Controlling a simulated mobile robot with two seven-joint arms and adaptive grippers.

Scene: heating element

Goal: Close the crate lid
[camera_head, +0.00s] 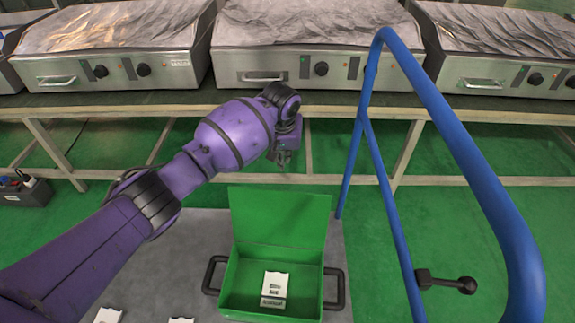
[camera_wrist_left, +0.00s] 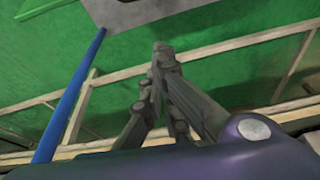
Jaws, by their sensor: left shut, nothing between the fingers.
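The green crate (camera_head: 235,285) stands on a grey surface at the bottom middle of the head view. Its lid (camera_head: 280,216) stands open, raised at the crate's far side. A white labelled packet (camera_head: 275,284) lies inside. Black handles stick out on both sides. My left gripper (camera_head: 283,160) is beyond and above the lid's top edge, near the table's front, and touches nothing that I can see. Its fingers also show in the left wrist view (camera_wrist_left: 160,50), shut and empty. The crate is not clearly seen in the wrist view. My right gripper is not in view.
A blue tube frame (camera_head: 455,135) rises to the right of the crate. A long table (camera_head: 340,106) with several steel heating units (camera_head: 310,50) runs across the back. White packets (camera_head: 108,315) lie at the bottom left. A dark toolbox (camera_head: 22,190) is at far left.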

